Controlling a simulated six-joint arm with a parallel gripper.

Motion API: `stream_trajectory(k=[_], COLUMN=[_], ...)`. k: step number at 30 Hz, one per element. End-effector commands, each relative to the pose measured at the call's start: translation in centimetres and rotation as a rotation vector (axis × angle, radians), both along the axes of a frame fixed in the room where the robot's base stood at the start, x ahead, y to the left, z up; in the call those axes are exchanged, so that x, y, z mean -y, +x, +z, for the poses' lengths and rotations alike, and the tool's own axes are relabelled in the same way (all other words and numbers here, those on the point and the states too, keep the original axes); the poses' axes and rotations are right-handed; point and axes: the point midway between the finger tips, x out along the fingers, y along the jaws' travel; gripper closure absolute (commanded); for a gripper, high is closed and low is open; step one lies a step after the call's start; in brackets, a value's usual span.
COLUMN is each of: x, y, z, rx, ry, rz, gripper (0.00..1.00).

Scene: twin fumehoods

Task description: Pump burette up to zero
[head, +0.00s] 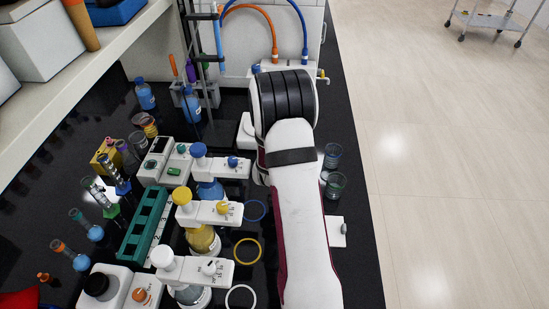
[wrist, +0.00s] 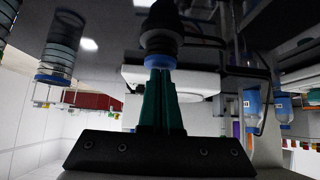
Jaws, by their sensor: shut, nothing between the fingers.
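A thin blue-tinted upright tube (head: 218,32), which looks like the burette, stands by a dark stand (head: 204,55) at the back. Its scale and liquid level are too small to read. My gripper (wrist: 159,75) shows in the wrist view with its green fingers together and nothing between them. A dark rounded part with a blue collar (wrist: 160,42) appears just beyond the fingertips. I cannot tell whether they touch it, or whether it is the burette's pump. In the head view my white arm hides the gripper and what lies in front of it.
Dispenser bottles with blue (head: 199,150), yellow (head: 182,196) and white (head: 163,258) caps stand left of my arm. Glass beakers (head: 335,186) stand close on the right. Orange (head: 274,55) and blue (head: 305,55) hoses hang behind.

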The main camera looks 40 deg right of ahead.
Motion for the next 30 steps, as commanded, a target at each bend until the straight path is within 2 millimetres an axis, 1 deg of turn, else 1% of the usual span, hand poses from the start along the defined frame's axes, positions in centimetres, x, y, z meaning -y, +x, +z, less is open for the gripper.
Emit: stream_trajectory(k=[2, 5, 8, 11, 18, 21, 24, 30], x=[-0.1, -0.1, -0.1, 0.0, -2.9, -3.9, -4.5, -5.0], y=[-0.2, -0.2, -0.1, 0.0, -2.9, -3.9, -4.5, -5.0], z=[-0.3, 0.1, 1.5, 4.0, 8.2, 9.6, 10.5, 11.1], rx=[-0.007, -0.006, -0.003, 0.003, 0.002, 0.003, 0.002, 0.001], ry=[0.007, 0.007, 0.005, 0.001, 0.000, 0.000, -0.001, 0.001], rz=[-0.001, -0.002, -0.003, -0.003, 0.000, 0.001, 0.001, -0.001], gripper=[1.00, 1.00, 1.00, 1.00, 1.00, 1.00, 1.00, 1.00])
